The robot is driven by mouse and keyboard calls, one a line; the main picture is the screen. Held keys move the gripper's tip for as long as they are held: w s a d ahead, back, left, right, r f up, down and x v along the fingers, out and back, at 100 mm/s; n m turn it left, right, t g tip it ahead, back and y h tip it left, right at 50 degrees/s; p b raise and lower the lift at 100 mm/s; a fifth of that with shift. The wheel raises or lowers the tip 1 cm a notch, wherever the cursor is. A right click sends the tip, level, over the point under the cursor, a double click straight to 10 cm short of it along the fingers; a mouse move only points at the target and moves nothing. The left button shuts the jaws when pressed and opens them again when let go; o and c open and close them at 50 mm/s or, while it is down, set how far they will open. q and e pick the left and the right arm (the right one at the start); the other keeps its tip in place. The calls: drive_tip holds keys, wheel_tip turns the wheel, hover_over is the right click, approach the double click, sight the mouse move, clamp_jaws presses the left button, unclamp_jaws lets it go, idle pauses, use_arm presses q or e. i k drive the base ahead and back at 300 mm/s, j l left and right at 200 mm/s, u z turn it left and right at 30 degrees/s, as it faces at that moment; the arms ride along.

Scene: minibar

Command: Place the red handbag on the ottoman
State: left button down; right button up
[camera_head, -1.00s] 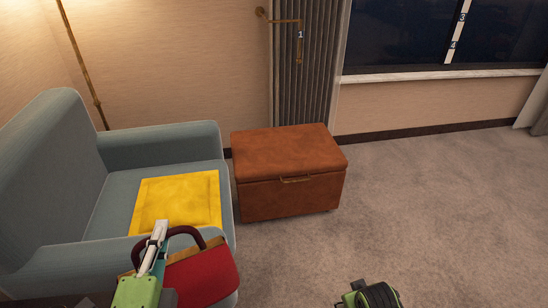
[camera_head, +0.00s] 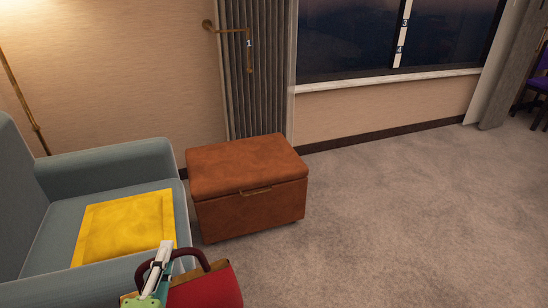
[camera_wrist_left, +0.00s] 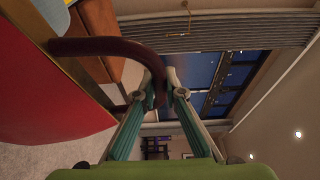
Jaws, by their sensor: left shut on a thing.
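The red handbag (camera_head: 212,288) hangs from my left gripper (camera_head: 163,255) at the bottom of the head view, in front of the armchair. The gripper is shut on its dark red curved handle. In the left wrist view the handle (camera_wrist_left: 110,46) passes between the fingertips (camera_wrist_left: 160,85), and the red side of the bag (camera_wrist_left: 45,100) fills the left. The ottoman (camera_head: 248,185) is a brown leather box with a closed lid and a brass handle, beyond the bag and a little to the right. Its top is bare. My right gripper does not show.
A blue-grey armchair (camera_head: 105,165) with a yellow cushion (camera_head: 127,226) stands left of the ottoman. A curtain (camera_head: 255,70) and window (camera_head: 350,40) are behind it. The carpet (camera_head: 400,200) to the right is clear. A purple chair (camera_head: 538,88) stands far right.

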sight(242, 158)
drive_tip(key=i+l+z, duration=0.1)
drive_tip(key=z, duration=0.25)
drive_tip(key=i+l+z, duration=0.1)
drive_tip(key=z, duration=0.25)
drive_tip(key=i+u, duration=0.15)
drive_tip(key=i, duration=0.45)
drive_tip(key=i+j, duration=0.1)
drive_tip(key=i, duration=0.4)
drive_tip(key=i+j, duration=0.1)
drive_tip(key=i, duration=0.4)
drive_tip(key=k+j+u, duration=0.05)
